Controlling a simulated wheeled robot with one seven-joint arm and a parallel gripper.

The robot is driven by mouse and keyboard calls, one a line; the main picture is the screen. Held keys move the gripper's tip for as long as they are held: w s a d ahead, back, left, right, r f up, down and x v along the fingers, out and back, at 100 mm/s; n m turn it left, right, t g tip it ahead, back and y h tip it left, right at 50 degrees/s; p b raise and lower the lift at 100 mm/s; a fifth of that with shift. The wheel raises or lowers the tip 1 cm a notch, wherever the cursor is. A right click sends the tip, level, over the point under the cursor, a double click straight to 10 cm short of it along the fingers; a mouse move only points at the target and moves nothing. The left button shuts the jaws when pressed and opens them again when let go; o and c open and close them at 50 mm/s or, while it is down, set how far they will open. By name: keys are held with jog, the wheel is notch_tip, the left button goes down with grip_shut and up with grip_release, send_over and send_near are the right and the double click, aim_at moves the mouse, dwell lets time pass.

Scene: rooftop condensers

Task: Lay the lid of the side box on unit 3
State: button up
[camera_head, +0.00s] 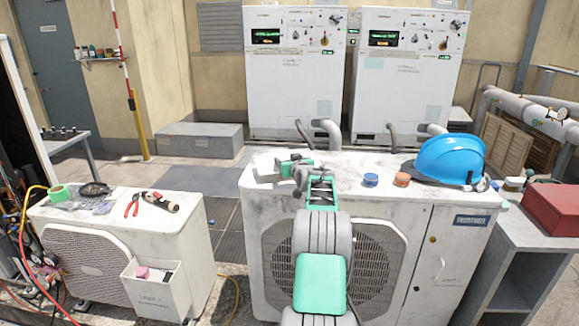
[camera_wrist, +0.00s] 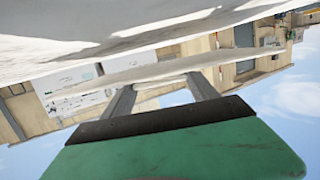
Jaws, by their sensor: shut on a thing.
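An open white side box (camera_head: 157,292) hangs on the front of the low left condenser (camera_head: 190,232); a pink thing and a dark thing show inside it. My gripper (camera_head: 292,165) is at the back left of the top of the middle condenser (camera_head: 345,173). It is shut on a pale flat piece (camera_head: 268,172), apparently the lid, mostly hidden in the body camera view. In the wrist view, my fingers (camera_wrist: 162,95) meet the edge of a thin whitish plate (camera_wrist: 150,72), with a larger white surface close beyond. I cannot tell whether the plate touches the condenser top. The unit numbers are too small to read.
A blue hard hat (camera_head: 450,158), a blue cap (camera_head: 370,180) and an orange cap (camera_head: 402,179) sit on the middle condenser's right half. Red-handled pliers (camera_head: 133,206) and green tape (camera_head: 60,192) lie on the left condenser. A red toolbox (camera_head: 552,208) stands at right.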

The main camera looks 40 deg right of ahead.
notch_tip(320, 180, down, 3)
jog(key=shift+d+f+p, duration=0.1)
jog(key=shift+d+p, duration=0.05)
jog(key=shift+p, duration=0.5)
jog(key=shift+f+b, duration=0.15)
jog(key=shift+b, duration=0.15)
jog(key=o, duration=1.7)
